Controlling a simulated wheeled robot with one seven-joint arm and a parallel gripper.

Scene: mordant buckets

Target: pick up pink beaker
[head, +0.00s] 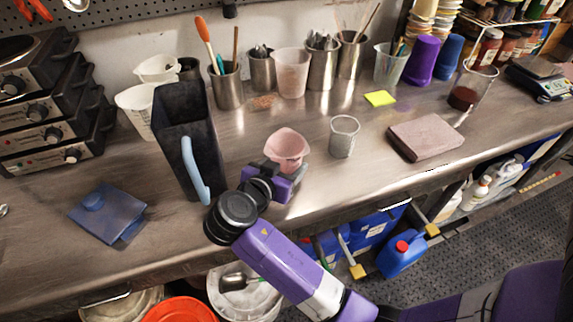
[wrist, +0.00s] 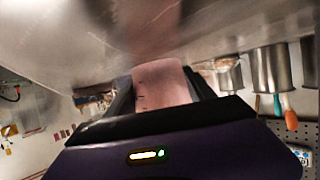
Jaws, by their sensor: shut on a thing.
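The pink beaker (head: 287,147) is a small translucent pink cup near the front edge of the steel counter. In the head view my gripper (head: 276,174) reaches it from the front, with its fingers around the beaker's lower part. In the wrist view the pink beaker (wrist: 161,86) sits between the two dark fingers of my gripper (wrist: 163,95), which are shut on it. The beaker's base is hidden by my gripper, so I cannot tell whether it touches the counter.
A tall dark container with a light blue handle (head: 180,130) stands close on the left. A clear beaker (head: 343,137) stands close on the right, with a pinkish slab (head: 425,138) beyond it. Steel cups with tools (head: 227,88) line the back.

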